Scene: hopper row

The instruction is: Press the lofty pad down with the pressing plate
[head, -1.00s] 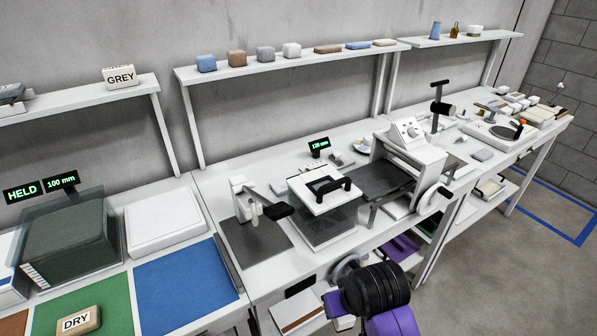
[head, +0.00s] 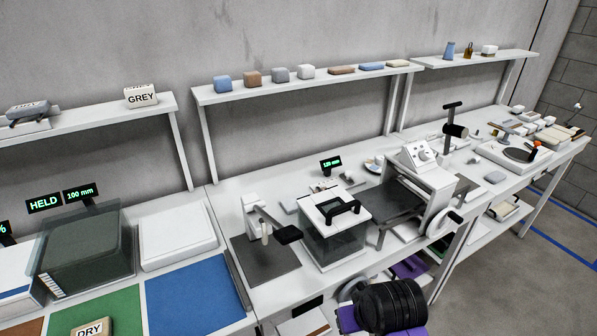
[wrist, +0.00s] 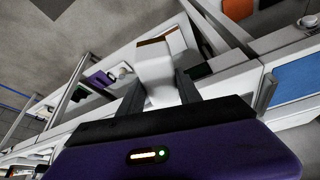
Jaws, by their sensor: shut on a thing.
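My gripper (wrist: 159,84) shows in the wrist view with its two dark fingers closed on a white block (wrist: 156,66). I cannot tell for sure what this block is. In the head view the fingers are hidden; my dark wrist and purple part show low, in front of the bench. A white plate with a black bar handle (head: 323,201), seemingly the pressing plate, sits on top of a clear box (head: 335,246) mid-bench. My gripper is apart from it. A dark grey-green block (head: 82,243) fills another clear box at the left. I cannot tell which block is the lofty pad.
Displays reading HELD (head: 44,203) and 100 mm (head: 81,193) stand behind the left box. A white roller machine (head: 424,182) stands right of the mid-bench box. A dark mat with a lever (head: 264,262) lies left. Green and blue mats (head: 196,298) lie in front.

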